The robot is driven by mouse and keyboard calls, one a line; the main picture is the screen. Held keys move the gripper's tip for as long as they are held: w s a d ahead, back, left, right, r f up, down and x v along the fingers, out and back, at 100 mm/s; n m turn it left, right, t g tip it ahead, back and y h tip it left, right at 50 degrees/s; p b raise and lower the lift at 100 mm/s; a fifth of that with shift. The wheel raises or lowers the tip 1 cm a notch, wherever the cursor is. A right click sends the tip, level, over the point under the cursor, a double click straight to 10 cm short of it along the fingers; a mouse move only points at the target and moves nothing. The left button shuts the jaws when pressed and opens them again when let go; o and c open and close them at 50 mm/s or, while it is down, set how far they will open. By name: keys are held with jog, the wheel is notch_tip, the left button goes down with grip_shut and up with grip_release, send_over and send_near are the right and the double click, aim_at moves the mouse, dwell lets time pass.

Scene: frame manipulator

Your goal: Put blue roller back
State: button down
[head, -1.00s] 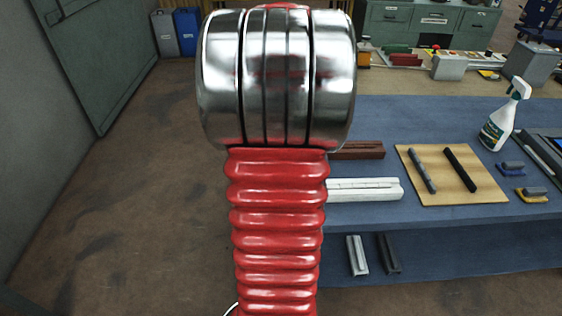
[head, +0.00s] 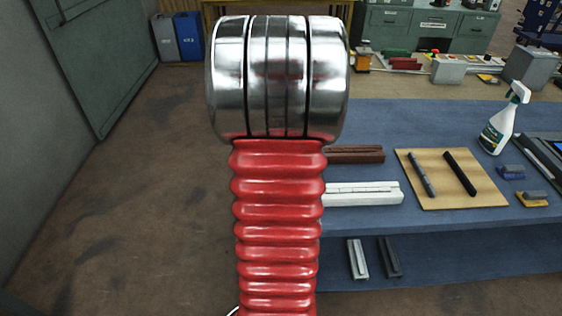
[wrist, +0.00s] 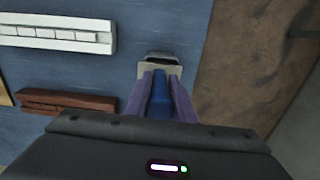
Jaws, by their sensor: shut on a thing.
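In the wrist view, my gripper (wrist: 159,78) has its two purple fingers shut on the blue roller (wrist: 160,100), whose blue part lies between them. A pale grey piece with a dark top (wrist: 158,62) shows just beyond the fingertips, over the blue tabletop. I cannot tell whether it belongs to the roller or is a separate holder, nor whether it touches the table. In the head view my own arm hides the gripper and the roller.
The blue table (head: 420,125) holds a white slotted block (head: 362,195), a brown block (head: 355,154), a wooden board (head: 420,198) with two dark bars, and a spray bottle (head: 504,120). The brown floor (wrist: 235,60) lies beyond the table edge in the wrist view.

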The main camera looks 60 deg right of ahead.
jog(key=c, duration=1.5)
grip_release()
notch_tip(320, 180, up, 12)
jog(key=shift+r, duration=0.1)
